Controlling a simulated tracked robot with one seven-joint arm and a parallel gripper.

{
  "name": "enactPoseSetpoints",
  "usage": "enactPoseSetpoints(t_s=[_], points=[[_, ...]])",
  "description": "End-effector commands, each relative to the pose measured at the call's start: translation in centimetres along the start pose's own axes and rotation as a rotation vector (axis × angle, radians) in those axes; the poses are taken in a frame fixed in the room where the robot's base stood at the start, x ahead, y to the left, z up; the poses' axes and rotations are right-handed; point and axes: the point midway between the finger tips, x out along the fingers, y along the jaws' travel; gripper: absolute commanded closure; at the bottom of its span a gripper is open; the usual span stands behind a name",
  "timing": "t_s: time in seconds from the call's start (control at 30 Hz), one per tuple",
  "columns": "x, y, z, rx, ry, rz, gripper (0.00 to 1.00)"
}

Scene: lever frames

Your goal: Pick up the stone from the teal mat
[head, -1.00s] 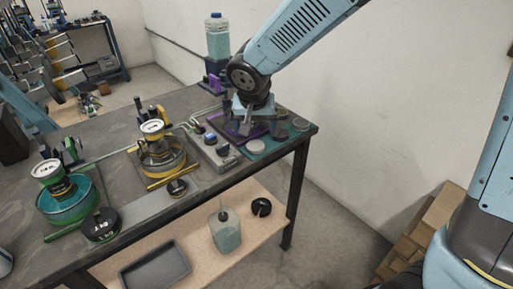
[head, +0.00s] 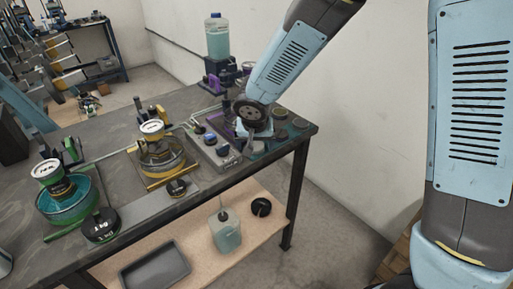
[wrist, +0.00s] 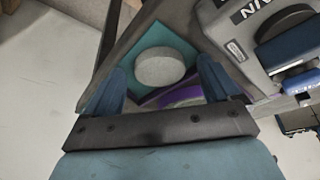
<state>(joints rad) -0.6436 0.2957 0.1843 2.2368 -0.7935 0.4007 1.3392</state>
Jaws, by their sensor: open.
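The stone is a pale grey, speckled round disc (wrist: 160,66). It lies flat on the teal mat (wrist: 187,50) in the wrist view. My gripper (wrist: 161,76) is open, with one blue finger to the left of the stone and the other to its right. The fingers are empty, and the stone shows between and beyond their tips. I cannot tell how much height is left between them. In the head view the teal mat (head: 289,143) is at the table's right corner, and my wrist and gripper hide the stone there.
A grey box with knobs (head: 215,147) stands just left of the mat. A purple-edged piece (wrist: 182,97) lies beside the mat. A bottle (head: 217,38) stands at the back. The table's edge is close on the right.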

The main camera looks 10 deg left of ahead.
Motion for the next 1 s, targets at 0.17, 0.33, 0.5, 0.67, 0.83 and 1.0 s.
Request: enactPoseSetpoints(t_s=[0.17,0.33,0.5,0.67,0.83,1.0], points=[[0.06,0.00,-0.01,0.001,0.000,0.000,0.11],[0.06,0.00,0.01,0.000,0.000,0.000,0.22],[0.06,-0.02,0.02,0.000,0.000,0.000,0.38],[0.05,-0.04,0.03,0.000,-0.001,0.000,0.54],[0.06,-0.05,0.04,0.000,-0.001,0.000,0.70],[0.05,-0.07,0.05,-0.001,-0.001,0.000,0.73]])
